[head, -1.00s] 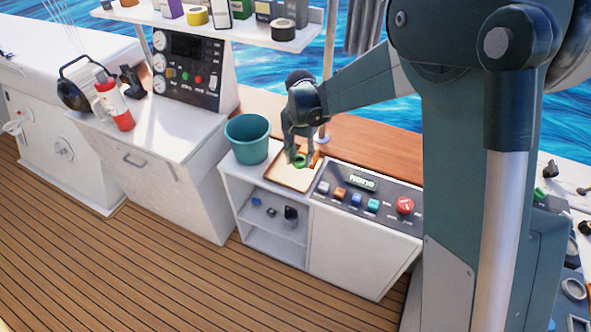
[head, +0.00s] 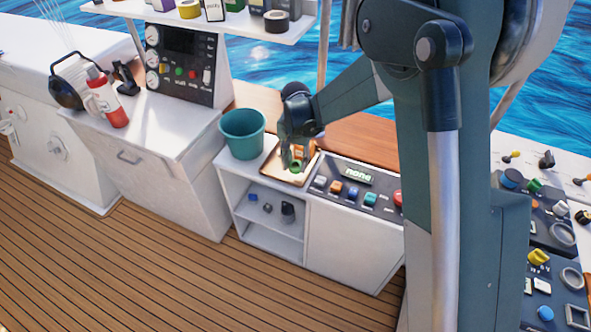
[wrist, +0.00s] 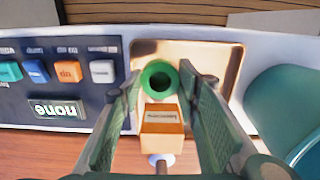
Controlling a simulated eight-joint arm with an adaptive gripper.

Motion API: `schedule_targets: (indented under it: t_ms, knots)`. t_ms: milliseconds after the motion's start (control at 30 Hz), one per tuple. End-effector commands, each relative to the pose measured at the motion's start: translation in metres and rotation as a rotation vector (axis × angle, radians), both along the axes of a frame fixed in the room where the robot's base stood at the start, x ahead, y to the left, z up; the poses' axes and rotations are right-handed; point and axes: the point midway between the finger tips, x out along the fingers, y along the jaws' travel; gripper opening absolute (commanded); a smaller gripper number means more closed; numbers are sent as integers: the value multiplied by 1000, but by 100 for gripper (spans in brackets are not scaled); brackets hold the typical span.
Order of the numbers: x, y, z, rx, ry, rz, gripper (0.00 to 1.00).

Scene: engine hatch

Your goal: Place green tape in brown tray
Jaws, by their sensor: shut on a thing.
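The green tape (wrist: 158,78) is a short ring with a dark hole, seen between my fingertips in the wrist view. My gripper (wrist: 159,80) is shut on it. In the head view my gripper (head: 293,163) points down, with the green tape (head: 296,166) at its tips. The brown tray (head: 284,176) lies on the white counter directly below. In the wrist view the tray (wrist: 226,62) shows behind the tape. The tape is over or inside the tray; I cannot tell whether it touches the bottom.
An orange box (wrist: 162,118) stands close beside the tape, between my fingers in the wrist view. A teal bucket (head: 242,134) is left of the tray. A control panel (head: 350,188) with coloured buttons is to the right. A shelf (head: 205,18) hangs above, at the back left.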

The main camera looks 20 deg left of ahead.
Motion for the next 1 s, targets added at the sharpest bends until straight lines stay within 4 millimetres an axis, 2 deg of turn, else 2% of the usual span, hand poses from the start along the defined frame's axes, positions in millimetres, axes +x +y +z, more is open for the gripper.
schedule_targets:
  t_ms: [367, 867, 900, 1000]
  knots:
    - [0, 0, -34, 0, 0, 0, 21]
    - [0, 0, -40, 0, 0, 0, 21]
    - [0, 0, -39, 0, 0, 0, 37]
    - [0, 0, -39, 0, 0, 0, 39]
